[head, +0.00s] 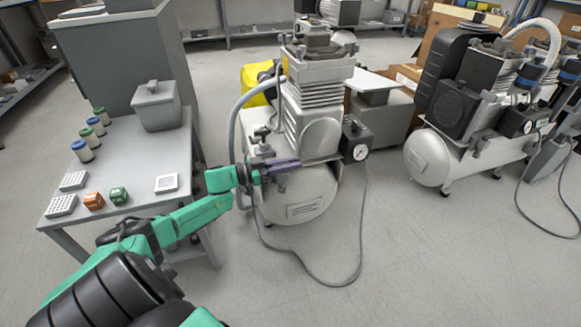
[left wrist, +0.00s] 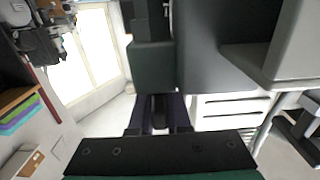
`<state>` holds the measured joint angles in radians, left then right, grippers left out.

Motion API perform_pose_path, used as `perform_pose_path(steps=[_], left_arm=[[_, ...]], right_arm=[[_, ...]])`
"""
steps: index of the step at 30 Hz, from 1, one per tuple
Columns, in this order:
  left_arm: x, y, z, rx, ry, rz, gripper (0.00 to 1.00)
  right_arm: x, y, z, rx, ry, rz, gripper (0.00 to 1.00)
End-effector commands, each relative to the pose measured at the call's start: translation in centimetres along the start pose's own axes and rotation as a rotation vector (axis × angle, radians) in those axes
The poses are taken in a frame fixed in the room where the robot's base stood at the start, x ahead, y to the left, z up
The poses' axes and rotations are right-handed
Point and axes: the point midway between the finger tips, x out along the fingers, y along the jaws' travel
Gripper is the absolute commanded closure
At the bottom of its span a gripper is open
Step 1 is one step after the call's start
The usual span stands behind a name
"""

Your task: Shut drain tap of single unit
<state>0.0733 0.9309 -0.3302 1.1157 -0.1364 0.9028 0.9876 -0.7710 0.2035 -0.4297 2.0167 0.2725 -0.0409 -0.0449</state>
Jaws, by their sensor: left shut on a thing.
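The single unit (head: 315,110) is the compressor in the middle of the head view, with a light grey tank (head: 305,193) below its ribbed pump. My left gripper (head: 286,165) reaches in from the left to the tank's upper left front. Its purple fingers are shut on a small dark part, which looks like the drain tap (left wrist: 160,110) between the fingers in the left wrist view. The fingers hide most of this part in the head view, so I cannot tell its turn angle. My right gripper is in neither view.
A table (head: 140,165) with bottles, blocks and a lidded bin stands left. Another compressor (head: 430,157) stands right.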

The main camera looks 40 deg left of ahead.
Motion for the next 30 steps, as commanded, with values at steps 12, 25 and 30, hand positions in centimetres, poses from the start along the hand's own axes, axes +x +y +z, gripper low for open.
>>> perform_pose_path(steps=[12,25,30], left_arm=[[0.0,-0.1,-0.1,0.001,0.002,0.006,1.0],[0.0,0.0,-0.2,0.001,0.001,0.007,0.55],[0.0,0.0,-2.7,0.003,0.001,0.009,0.55]], right_arm=[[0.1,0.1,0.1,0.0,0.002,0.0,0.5],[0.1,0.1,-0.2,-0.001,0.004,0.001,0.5],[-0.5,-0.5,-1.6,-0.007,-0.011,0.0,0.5]])
